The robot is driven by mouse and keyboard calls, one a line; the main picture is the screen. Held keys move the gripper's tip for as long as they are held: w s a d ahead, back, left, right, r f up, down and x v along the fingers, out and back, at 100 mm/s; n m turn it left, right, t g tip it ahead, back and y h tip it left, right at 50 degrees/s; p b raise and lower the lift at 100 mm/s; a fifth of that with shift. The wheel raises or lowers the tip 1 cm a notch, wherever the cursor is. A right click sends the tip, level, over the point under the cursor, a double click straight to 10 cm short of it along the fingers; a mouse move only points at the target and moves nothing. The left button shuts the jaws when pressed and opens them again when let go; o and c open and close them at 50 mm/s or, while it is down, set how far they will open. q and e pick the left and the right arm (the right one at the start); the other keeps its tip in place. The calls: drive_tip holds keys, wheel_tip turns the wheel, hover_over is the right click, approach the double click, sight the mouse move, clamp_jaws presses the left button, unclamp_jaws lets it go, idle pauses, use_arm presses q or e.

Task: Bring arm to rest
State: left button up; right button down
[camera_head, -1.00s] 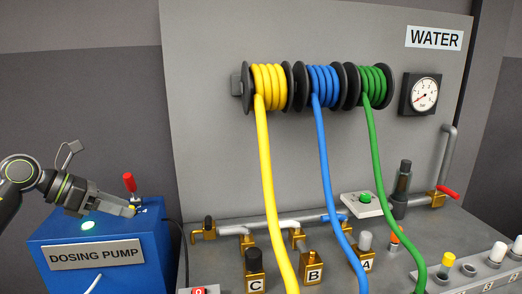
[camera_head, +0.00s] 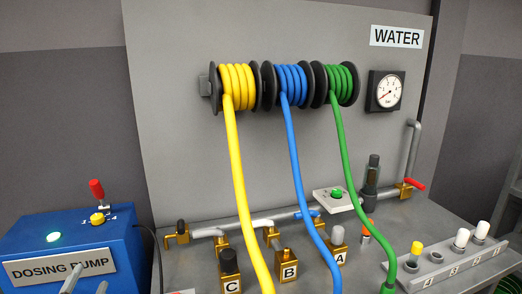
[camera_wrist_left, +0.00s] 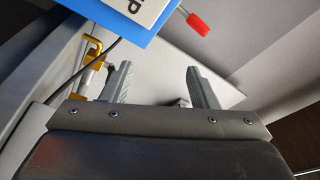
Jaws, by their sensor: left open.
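My left gripper (camera_head: 86,282) shows only as two grey fingertips at the bottom left of the head view, in front of the dosing pump's label. In the left wrist view my left gripper (camera_wrist_left: 160,86) has its two fingers wide apart with nothing held between them. The rest of the left arm is hidden below the head view. My right gripper is not in view.
A grey panel carries yellow, blue and green hose reels (camera_head: 290,84) and a gauge (camera_head: 385,91). Hoses hang to the bench, where brass valves C, B and A (camera_head: 334,256) stand. A rack (camera_head: 460,262) with capped pegs is at the right.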

use_arm(q)
drive_tip(key=s+f+n+g+y, duration=0.2)
drive_tip(key=s+f+n+g, duration=0.65)
drive_tip(key=s+f, duration=0.55)
drive_tip(key=s+d+f+n+g+h, duration=0.1)
drive_tip(key=s+d+f+g, duration=0.25)
drive_tip(key=s, duration=0.35)
drive_tip(key=s+d+f+n+g+h, duration=0.2)
drive_tip(key=s+d+f+g, duration=0.15)
drive_tip(key=s, duration=0.25)
wheel_tip(320, 180, down, 23)
drive_tip(key=a+g, duration=0.1)
drive_tip(key=a, duration=0.1)
drive_tip(key=s+d+f+g+p, duration=0.1)
drive_tip(key=s+f, duration=1.4)
drive_tip(key=f, duration=0.1)
drive_tip(key=shift+s+h, duration=0.15)
drive_tip(key=shift+h, duration=0.15)
drive_tip(key=shift+g, duration=0.25)
